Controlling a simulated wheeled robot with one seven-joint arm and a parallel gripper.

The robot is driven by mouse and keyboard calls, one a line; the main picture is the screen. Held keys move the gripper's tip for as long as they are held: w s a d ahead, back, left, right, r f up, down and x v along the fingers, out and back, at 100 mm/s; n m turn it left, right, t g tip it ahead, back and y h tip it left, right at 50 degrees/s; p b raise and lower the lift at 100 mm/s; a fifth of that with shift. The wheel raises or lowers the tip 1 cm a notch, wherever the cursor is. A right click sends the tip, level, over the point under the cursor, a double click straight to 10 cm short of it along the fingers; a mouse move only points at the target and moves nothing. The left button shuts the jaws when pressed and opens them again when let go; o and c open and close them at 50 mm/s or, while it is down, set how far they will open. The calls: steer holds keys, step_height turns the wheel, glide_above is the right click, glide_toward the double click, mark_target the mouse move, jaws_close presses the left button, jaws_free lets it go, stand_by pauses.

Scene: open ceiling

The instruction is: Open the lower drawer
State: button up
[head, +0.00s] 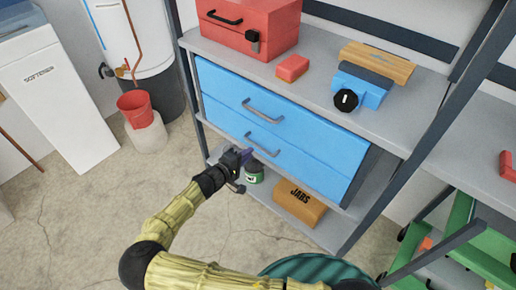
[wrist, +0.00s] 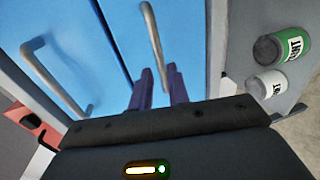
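The blue drawer unit stands on the shelf with two drawers. The lower drawer (head: 311,160) looks shut, and its grey bar handle (head: 262,143) also shows in the wrist view (wrist: 152,36). The upper drawer (head: 300,113) looks shut too and has a like handle (head: 262,110). My gripper (head: 247,156) is just beside the left end of the lower handle. In the wrist view its purple fingers (wrist: 160,84) are apart, with the near end of the lower handle lined up in the gap between them. I cannot tell whether they touch the handle.
Below the drawers, a green jar (head: 254,173) and a JABS box (head: 300,203) sit on the lower shelf, close to my gripper. A red toolbox (head: 247,27), red block (head: 292,68) and blue tool (head: 361,87) lie on top. A shelf post (head: 406,175) stands right.

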mark_target(258, 146)
steer(key=x, duration=0.6)
steer(key=shift+w+d+b, duration=0.25)
steer(key=shift+b, duration=0.05)
steer(key=shift+c, duration=0.4)
jaws_close()
